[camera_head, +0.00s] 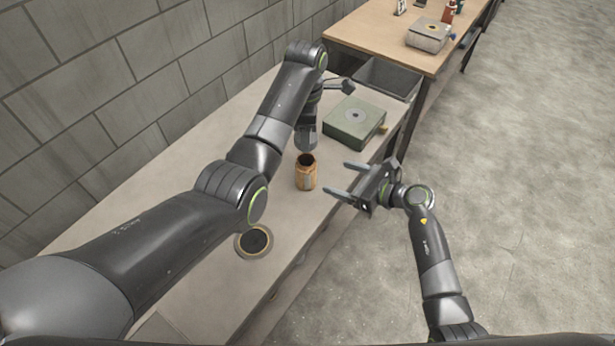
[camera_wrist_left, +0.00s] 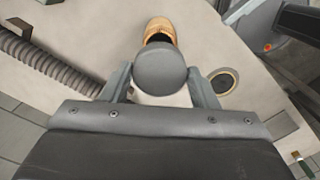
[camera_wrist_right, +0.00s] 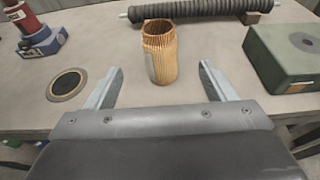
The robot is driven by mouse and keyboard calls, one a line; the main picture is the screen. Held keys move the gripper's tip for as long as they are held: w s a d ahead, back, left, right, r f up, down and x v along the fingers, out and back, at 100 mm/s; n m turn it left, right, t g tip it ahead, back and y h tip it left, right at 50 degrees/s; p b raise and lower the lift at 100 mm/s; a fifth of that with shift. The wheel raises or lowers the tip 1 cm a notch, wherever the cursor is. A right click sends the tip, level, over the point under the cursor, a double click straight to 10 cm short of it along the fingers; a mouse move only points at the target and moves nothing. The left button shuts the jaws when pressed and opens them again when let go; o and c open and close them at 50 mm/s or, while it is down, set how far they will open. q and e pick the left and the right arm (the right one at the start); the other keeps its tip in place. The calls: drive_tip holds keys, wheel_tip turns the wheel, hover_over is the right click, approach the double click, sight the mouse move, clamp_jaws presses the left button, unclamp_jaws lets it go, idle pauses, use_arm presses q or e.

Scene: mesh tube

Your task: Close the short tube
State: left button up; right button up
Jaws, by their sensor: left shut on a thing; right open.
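The short tube (camera_head: 305,178) is a copper-coloured, pleated mesh cylinder. It stands upright on the table, its dark open end up. It also shows in the left wrist view (camera_wrist_left: 162,27) and right wrist view (camera_wrist_right: 160,56). My left gripper (camera_head: 307,122) points down and is shut on a rounded dark-grey piece (camera_wrist_left: 160,70), just above the tube and apart from it in the head view. The piece hides part of the tube's opening in the left wrist view. My right gripper (camera_head: 339,178) is open and empty, fingers pointing toward the tube from the right.
A black disc with a gold rim (camera_head: 254,240) lies on the table. A green box (camera_head: 353,124) stands behind the tube. A long dark ribbed tube (camera_wrist_right: 190,8) lies toward the wall. A red and blue object (camera_wrist_right: 38,36) stands left in the right wrist view.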

sight(315, 169)
drive_tip(key=shift+w+a, duration=0.1)
idle(0.3)
drive_tip(key=x, duration=1.1)
drive_tip(key=shift+w+a+f, duration=0.15)
drive_tip(key=shift+w+a, duration=0.05)
drive_tip(key=shift+a, duration=0.1)
drive_tip(key=c, duration=1.5)
use_arm(q)
drive_tip(key=shift+f, duration=2.45)
